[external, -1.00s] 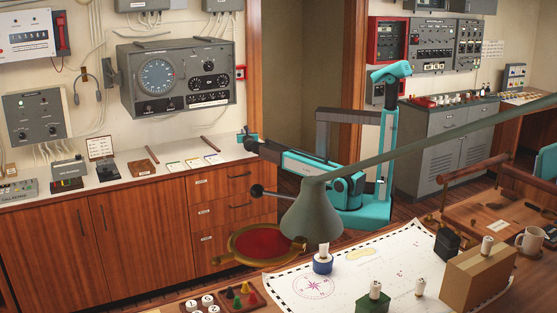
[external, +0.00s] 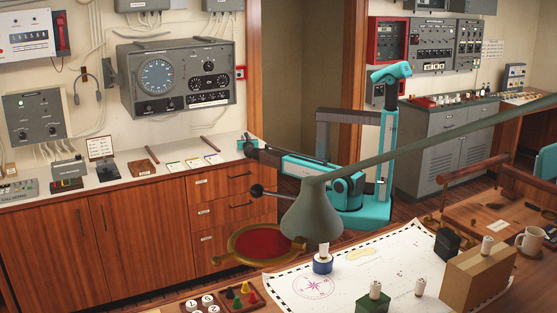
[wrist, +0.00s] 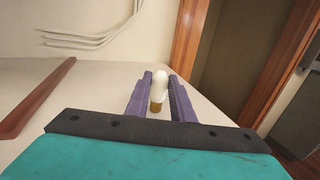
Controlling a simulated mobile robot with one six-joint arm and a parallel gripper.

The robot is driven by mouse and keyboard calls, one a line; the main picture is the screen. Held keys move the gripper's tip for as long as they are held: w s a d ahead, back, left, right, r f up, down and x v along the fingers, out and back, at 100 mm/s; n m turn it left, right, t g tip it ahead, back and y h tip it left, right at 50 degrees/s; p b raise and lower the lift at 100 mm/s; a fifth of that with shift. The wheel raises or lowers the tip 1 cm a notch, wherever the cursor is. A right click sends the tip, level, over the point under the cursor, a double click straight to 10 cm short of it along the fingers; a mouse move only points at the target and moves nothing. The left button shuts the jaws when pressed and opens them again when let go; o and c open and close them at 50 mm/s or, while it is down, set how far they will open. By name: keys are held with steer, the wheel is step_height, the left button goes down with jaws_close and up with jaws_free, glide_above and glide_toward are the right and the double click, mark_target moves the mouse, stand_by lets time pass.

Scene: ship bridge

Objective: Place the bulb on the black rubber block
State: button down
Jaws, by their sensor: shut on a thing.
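The bulb (wrist: 157,88) shows in the wrist view, with a white rounded top and a brass-coloured base. It is upright between the two purple fingers of my gripper (wrist: 160,88), which is shut on it. In the external view my gripper (external: 247,146) is at the right end of the white counter top; the bulb is too small to make out there. A black block (external: 447,245) stands on the chart table at the right, far from my gripper. A dark low block (external: 108,173) lies on the counter below a small sign. I cannot tell which is the rubber block.
The white counter (external: 120,185) holds a brown block (external: 143,168), several cards and two rods. A lamp (external: 312,215) stands before my arm.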

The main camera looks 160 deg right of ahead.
steer(key=shift+f, duration=0.1)
steer(key=c, duration=1.5)
jaws_free()
steer(key=shift+c, duration=0.2)
steer(key=shift+b+v, duration=0.3)
steer(key=shift+v, duration=5.7)
steer(key=shift+o, duration=0.5)
